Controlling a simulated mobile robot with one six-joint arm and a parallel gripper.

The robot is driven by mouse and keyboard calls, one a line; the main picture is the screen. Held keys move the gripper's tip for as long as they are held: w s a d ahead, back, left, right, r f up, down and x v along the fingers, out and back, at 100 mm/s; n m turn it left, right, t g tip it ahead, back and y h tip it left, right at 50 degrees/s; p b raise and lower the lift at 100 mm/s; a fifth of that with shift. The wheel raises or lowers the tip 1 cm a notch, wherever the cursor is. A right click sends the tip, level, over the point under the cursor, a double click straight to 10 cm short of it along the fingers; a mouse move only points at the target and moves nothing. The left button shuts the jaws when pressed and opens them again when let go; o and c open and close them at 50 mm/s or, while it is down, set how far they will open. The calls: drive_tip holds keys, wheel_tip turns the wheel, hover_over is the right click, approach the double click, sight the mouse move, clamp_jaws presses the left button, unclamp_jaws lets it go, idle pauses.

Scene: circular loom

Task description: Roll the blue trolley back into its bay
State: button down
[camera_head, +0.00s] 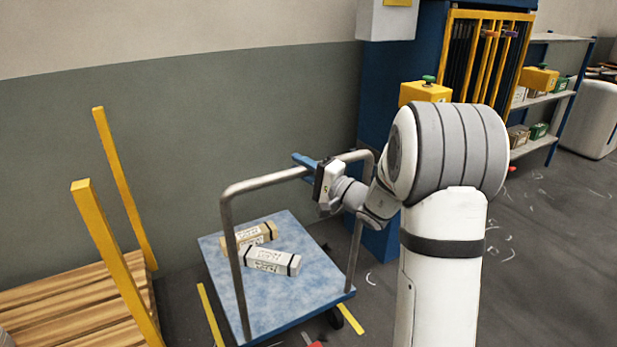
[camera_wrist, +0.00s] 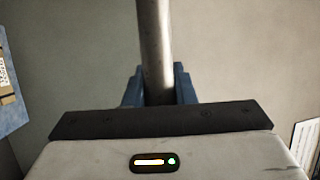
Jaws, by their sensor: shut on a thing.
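The blue trolley (camera_head: 306,286) stands on the floor at the lower middle of the head view, with a bent grey tube handle (camera_head: 238,188). It carries a tan box (camera_head: 250,236) and a white box (camera_head: 271,261), each with dark bands. My gripper (camera_head: 304,161) is shut on the top bar of the handle. In the wrist view the grey bar (camera_wrist: 155,45) runs between the blue fingers (camera_wrist: 158,88). Yellow floor strips show left (camera_head: 211,314) and right (camera_head: 350,318) of the trolley; whether these mark the bay I cannot tell.
A wooden pallet (camera_head: 75,305) with yellow posts (camera_head: 117,262) stands to the left. A grey-green wall is behind. A blue machine frame (camera_head: 385,100) stands behind my arm, with shelves (camera_head: 545,100) and a pale bin (camera_head: 592,120) further right. Floor (camera_head: 545,270) at right is open.

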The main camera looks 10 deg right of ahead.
drive_tip(key=shift+a+f, duration=0.1)
drive_tip(key=shift+f, duration=0.4)
drive_tip(key=c, duration=1.5)
unclamp_jaws()
drive_tip(key=o, duration=0.3)
drive_tip(key=shift+w+r, duration=0.1)
drive_tip(key=shift+r, duration=0.1)
drive_tip(key=v, duration=0.8)
drive_tip(key=shift+a, duration=0.1)
